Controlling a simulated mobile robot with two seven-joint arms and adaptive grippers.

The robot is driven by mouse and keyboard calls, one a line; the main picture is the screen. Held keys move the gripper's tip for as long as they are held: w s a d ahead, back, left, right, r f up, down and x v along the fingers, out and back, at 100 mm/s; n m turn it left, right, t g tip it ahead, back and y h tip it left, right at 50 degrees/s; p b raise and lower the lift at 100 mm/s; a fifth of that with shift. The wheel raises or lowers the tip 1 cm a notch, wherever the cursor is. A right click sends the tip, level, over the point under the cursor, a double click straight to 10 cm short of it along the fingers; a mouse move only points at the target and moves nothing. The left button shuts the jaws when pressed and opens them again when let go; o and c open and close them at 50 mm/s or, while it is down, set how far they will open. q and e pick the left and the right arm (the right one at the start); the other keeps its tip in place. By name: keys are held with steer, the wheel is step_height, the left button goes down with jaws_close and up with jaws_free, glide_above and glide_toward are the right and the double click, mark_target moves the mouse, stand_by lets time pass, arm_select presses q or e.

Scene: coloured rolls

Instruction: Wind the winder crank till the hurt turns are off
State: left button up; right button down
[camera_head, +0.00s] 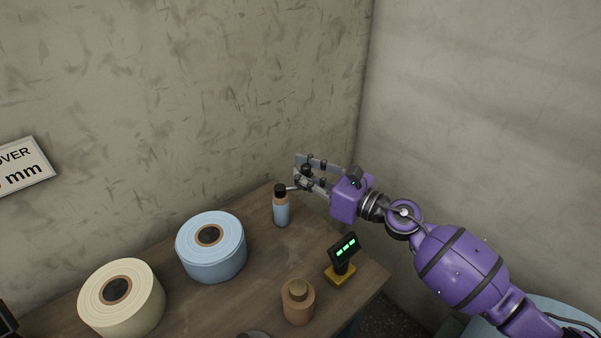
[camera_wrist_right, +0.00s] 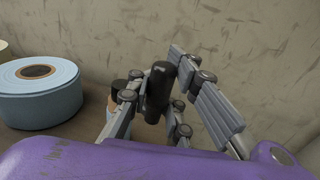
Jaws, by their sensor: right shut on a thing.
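The winder (camera_head: 281,212) is a slim upright post with light blue turns, a brown band above them and a black top, near the table's back edge. A short crank arm (camera_head: 292,188) runs from its top to the right, into my right gripper (camera_head: 303,173). In the right wrist view that gripper is shut around the upright black crank handle (camera_wrist_right: 158,88). The winder stands just behind the left finger there, mostly hidden. A large light blue roll (camera_head: 211,265) with a brown core lies left of the winder. No hurt turns can be made out. My left gripper is out of view.
A cream roll (camera_head: 122,306) lies at the left. A small display (camera_head: 345,247) with green marks stands on a yellow base near the table's right edge. A sign (camera_head: 22,168) hangs on the wall close behind. Bare table (camera_head: 250,290) lies between.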

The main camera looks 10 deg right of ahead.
steer(key=c, duration=1.6)
jaws_free()
steer(key=shift+d, duration=0.5)
steer(key=shift+a, duration=0.15)
steer(key=shift+s, duration=0.15)
steer(key=v, duration=1.2)
